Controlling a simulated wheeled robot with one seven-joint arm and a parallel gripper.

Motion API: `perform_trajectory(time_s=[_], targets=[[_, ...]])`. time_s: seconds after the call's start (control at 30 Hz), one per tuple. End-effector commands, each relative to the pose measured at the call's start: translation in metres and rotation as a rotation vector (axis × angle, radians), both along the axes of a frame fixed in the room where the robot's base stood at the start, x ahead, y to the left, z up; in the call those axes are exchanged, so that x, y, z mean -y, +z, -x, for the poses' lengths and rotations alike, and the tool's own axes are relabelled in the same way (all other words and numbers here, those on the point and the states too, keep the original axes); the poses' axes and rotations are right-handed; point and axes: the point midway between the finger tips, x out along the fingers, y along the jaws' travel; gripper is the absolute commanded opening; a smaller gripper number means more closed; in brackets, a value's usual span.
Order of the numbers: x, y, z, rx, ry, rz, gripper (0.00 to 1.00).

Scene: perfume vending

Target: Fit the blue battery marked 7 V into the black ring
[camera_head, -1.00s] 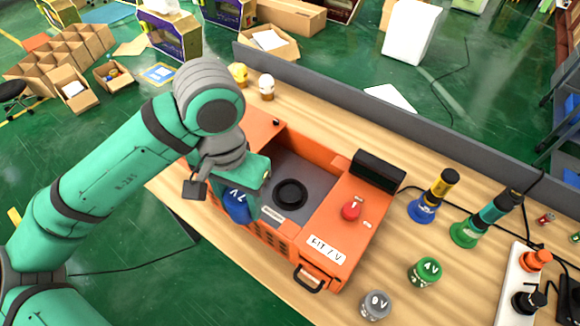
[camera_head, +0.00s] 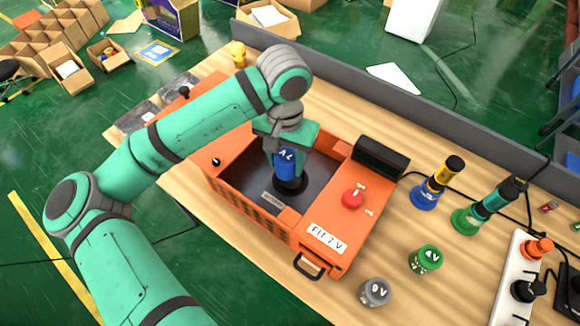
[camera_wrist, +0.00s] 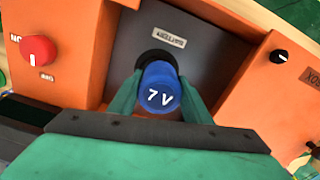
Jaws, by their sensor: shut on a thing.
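The blue battery marked 7 V (camera_head: 286,163) is held upright in my gripper (camera_head: 286,150), inside the orange box (camera_head: 335,205). My gripper is shut on the battery; in the wrist view the battery (camera_wrist: 160,92) sits between its two green fingers. The black ring (camera_head: 291,187) lies on the grey floor of the box, right under the battery's lower end and partly hidden by it. In the wrist view the ring (camera_wrist: 152,57) shows behind the battery. I cannot tell whether the lower end is inside the ring or just above it.
A red knob (camera_head: 352,199) and a "FIT 7 V" label are on the box's right top. A green battery (camera_head: 425,259) and a grey battery (camera_head: 375,292) stand on the wooden table to the right. Two tools (camera_head: 437,184) (camera_head: 491,207) stand behind them.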

Motion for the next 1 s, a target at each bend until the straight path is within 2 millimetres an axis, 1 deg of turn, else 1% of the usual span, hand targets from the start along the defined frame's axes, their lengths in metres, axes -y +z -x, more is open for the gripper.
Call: perform_trajectory(time_s=[0.27,0.4,0.5,1.0], targets=[[0.01,-0.017,-0.011,0.0,0.0,0.001,0.05],[0.009,-0.037,-0.011,-0.001,0.004,-0.001,0.05],[0.01,-0.046,-0.011,-0.001,0.003,0.0,0.05],[0.01,-0.054,-0.012,0.0,0.003,0.0,0.05]])
